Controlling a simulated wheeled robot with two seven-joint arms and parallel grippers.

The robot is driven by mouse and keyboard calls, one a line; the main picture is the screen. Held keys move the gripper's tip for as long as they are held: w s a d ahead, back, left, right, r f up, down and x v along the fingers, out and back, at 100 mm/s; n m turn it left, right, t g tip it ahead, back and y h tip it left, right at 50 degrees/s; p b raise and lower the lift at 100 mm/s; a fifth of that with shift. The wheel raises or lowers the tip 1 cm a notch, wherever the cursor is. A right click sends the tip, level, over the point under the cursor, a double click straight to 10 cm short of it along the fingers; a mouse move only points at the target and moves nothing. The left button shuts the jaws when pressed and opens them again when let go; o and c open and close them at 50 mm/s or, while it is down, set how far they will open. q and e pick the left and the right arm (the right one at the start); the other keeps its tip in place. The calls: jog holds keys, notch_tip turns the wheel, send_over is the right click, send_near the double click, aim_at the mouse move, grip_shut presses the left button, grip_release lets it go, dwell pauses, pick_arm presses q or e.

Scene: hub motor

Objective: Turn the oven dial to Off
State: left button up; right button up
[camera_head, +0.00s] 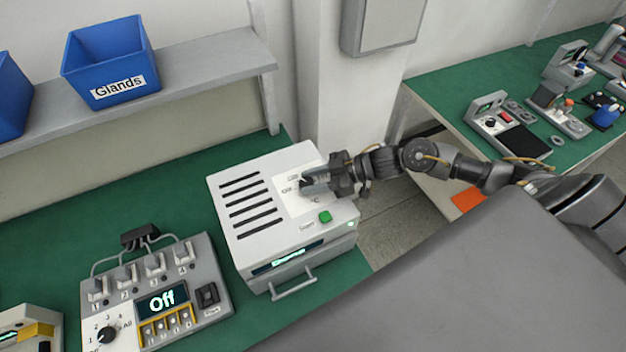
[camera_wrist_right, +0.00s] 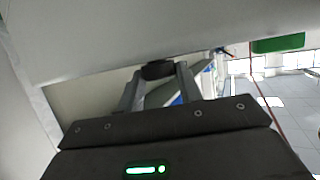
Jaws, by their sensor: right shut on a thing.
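The oven (camera_head: 230,187) is a white box with dark vent slots, standing on the green bench. Its white dial panel (camera_head: 288,205) is on the top face, partly covered by my right gripper (camera_head: 306,186). The gripper's fingers are shut on the dark oven dial (camera_wrist_right: 157,70), which shows between the fingertips in the right wrist view. The gripper hides the dial's pointer and most of its markings, so I cannot read its setting. The oven's front display (camera_head: 288,256) is lit, with text too small to read surely. My left gripper is not in view.
A green button (camera_head: 325,217) is beside the panel, and a handle (camera_head: 294,283) sticks out in front. A grey control box (camera_head: 205,270) whose display reads "Off" stands to the left. A blue "Glands" bin (camera_head: 108,60) sits on the shelf. Another bench (camera_head: 455,75) is at right.

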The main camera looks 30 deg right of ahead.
jog(key=shift+w+d+f+n+g+y+b, duration=0.1)
jog(key=shift+w+f+n+g+y+b, duration=0.1)
jog(key=shift+n+g+y+b, duration=0.25)
jog(key=n+g+b, duration=0.2)
jog(key=b, duration=0.2)
jog(key=n+g+b, duration=0.3)
jog(key=b, duration=0.2)
jog(key=w+n+g+b, duration=0.1)
jog(key=n+g+b, duration=0.1)
jog(key=b, duration=0.3)
jog(key=shift+n+g, duration=0.35)
jog(key=shift+g, duration=0.4)
jog(key=shift+r+n+g+b, duration=0.15)
jog(key=shift+n+g+b, duration=0.55)
jog(key=shift+b, duration=0.45)
jog(key=shift+s, duration=0.1)
jog(key=o, duration=1)
